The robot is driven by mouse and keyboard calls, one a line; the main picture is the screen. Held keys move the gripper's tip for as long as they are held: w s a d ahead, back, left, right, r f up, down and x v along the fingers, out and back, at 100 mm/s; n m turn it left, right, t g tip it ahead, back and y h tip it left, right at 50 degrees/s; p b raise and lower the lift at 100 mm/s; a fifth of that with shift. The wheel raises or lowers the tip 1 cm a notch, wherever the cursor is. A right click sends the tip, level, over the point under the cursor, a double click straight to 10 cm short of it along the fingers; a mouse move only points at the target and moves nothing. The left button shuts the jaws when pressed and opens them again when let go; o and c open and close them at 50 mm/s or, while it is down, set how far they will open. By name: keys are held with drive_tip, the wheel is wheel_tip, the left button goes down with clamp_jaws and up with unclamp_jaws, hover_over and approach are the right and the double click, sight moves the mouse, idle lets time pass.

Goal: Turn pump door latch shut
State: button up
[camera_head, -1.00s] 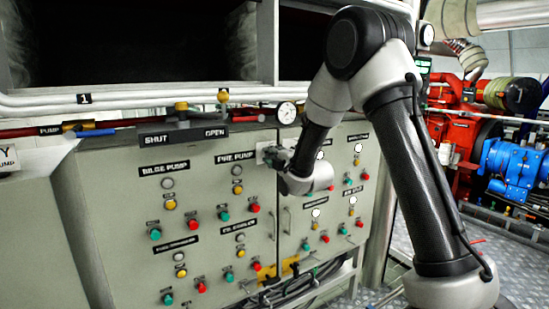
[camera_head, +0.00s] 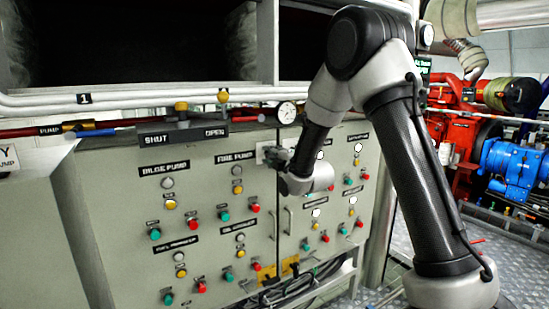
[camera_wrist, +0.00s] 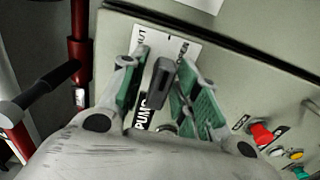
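The label's upper words are partly hidden by the fingers. In the head view, my gripper (camera_head: 278,157) is at the upper right of the grey cabinet door (camera_head: 205,215), at the white plate; the lever is hidden there.
Red, green and yellow buttons cover the doors; a red button (camera_wrist: 261,134) is right of my gripper. A door handle (camera_head: 273,225) is below. A red pipe (camera_wrist: 79,50) and dark bar (camera_wrist: 40,92) stand at left. A gauge (camera_head: 286,112) is above.

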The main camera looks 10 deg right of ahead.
drive_tip(key=shift+x, duration=0.9)
drive_tip(key=shift+w+a+r, duration=0.1)
drive_tip(key=shift+w+r, duration=0.2)
drive_tip(key=o, duration=0.6)
drive_tip(key=shift+w+a+f, duration=0.2)
drive_tip(key=shift+w, duration=0.4)
drive_tip(key=shift+c, duration=0.2)
drive_tip(key=shift+s+d, duration=0.25)
drive_tip(key=shift+s, duration=0.4)
drive_tip(key=c, duration=0.6)
drive_tip(key=shift+o, duration=0.2)
drive_tip(key=shift+v, duration=1.15)
drive_tip(key=shift+f, duration=0.1)
clamp_jaws()
drive_tip(key=shift+o, duration=1)
unclamp_jaws()
